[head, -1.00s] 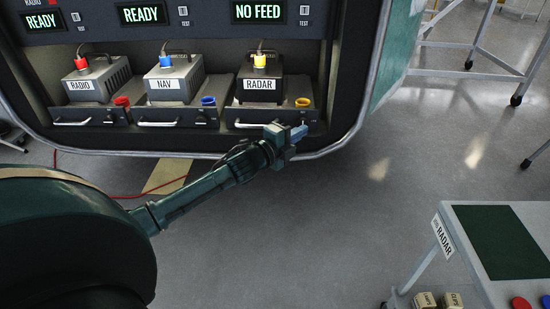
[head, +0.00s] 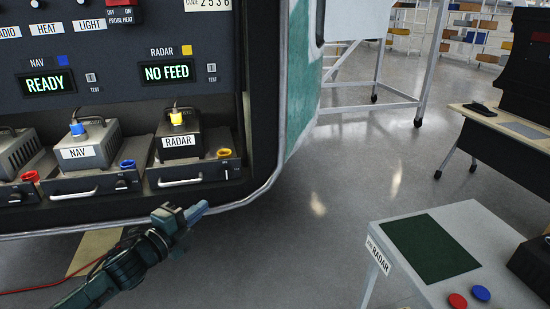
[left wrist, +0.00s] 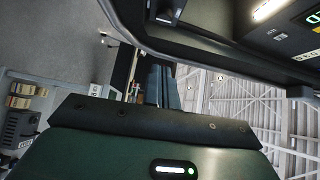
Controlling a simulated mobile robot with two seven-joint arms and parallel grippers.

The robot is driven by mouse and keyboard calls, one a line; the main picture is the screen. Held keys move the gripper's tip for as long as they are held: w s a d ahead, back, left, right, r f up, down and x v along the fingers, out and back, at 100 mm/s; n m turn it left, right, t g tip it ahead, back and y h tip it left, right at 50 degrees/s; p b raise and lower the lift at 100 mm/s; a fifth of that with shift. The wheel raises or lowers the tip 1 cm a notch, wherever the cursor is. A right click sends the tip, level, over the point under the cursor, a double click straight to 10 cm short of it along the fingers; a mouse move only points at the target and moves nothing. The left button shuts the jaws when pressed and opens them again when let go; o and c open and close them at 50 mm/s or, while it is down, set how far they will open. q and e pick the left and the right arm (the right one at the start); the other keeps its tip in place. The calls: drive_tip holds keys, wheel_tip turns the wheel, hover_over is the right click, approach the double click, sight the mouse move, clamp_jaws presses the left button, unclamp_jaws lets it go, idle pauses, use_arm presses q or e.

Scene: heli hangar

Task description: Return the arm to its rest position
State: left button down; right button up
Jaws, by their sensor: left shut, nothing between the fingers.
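My left gripper (head: 191,213) is in front of and below the RADAR bay, at the lower edge of the aircraft's equipment rack. Its blue-grey fingers are shut with nothing between them, and point to the right. The fingers also show in the left wrist view (left wrist: 160,86), pointing up the picture. The gripper is apart from the RADAR unit (head: 180,141), which sits in its tray with a yellow plug on top. My right gripper is in neither current view.
The NAV unit (head: 88,148) with a blue plug stands left of RADAR. A display (head: 167,72) reads NO FEED; another (head: 46,84) reads READY. A RADAR-labelled cart (head: 470,228) with red and blue buttons stands at right. Open floor (head: 300,240) lies between.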

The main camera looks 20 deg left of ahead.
use_arm(q)
drive_tip(key=s+d+f+n+g+p, duration=0.2)
drive_tip(key=s+d+f+n+g, duration=0.4)
drive_tip(key=s+d+f+n, duration=1.1)
drive_tip(key=s+d+f, duration=0.2)
drive_tip(key=s, duration=0.1)
drive_tip(key=shift+s+f+g, duration=0.2)
drive_tip(key=shift+s+g, duration=0.15)
drive_tip(key=shift+g, duration=0.05)
idle(0.4)
